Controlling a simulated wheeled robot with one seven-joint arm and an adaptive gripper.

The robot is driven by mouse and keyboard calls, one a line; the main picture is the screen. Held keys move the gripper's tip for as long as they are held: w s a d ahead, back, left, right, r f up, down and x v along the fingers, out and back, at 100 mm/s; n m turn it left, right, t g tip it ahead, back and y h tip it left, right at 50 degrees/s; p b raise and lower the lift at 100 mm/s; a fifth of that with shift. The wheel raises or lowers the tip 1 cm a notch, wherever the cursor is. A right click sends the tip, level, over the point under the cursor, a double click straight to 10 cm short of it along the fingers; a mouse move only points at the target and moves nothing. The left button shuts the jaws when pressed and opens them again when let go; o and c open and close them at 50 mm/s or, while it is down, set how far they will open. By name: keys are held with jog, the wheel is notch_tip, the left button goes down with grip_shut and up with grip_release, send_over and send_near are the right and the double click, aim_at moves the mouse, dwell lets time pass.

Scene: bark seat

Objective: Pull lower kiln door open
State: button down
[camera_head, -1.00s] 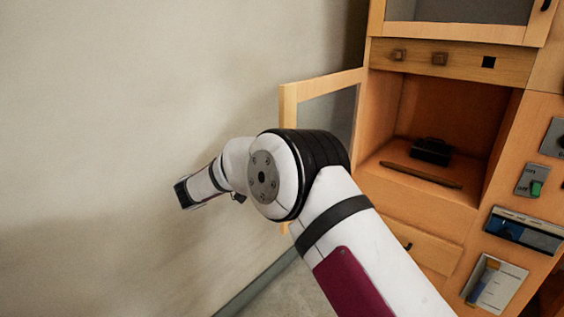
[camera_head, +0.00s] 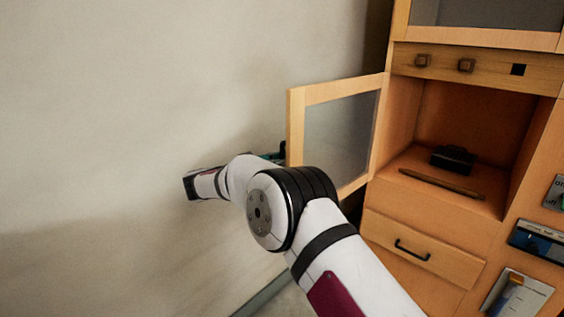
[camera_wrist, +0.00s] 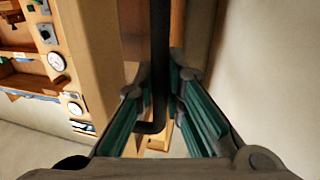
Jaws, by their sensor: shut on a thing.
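The kiln door (camera_head: 296,120), a light wood frame with a glass pane, stands swung open to the left of the cabinet's open compartment. In the wrist view, a dark bar handle (camera_wrist: 159,45) runs upright along the wooden door (camera_wrist: 88,55). My gripper (camera_wrist: 161,85) has its green-lined fingers on both sides of the handle's lower end and is shut on it. In the head view, my gripper (camera_head: 274,156) shows only in part at the door's outer edge. My arm hides the door's lower left part and the handle there.
The open compartment (camera_head: 470,125) holds a black block (camera_head: 453,159) and a thin dark stick (camera_head: 441,185). A drawer (camera_head: 424,250) with a black handle is below. Switches and panels are on the right. A bare wall (camera_head: 120,100) stands left of the door and arm.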

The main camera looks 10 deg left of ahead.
jog(key=c, duration=1.9)
grip_release()
jog(key=v, duration=1.2)
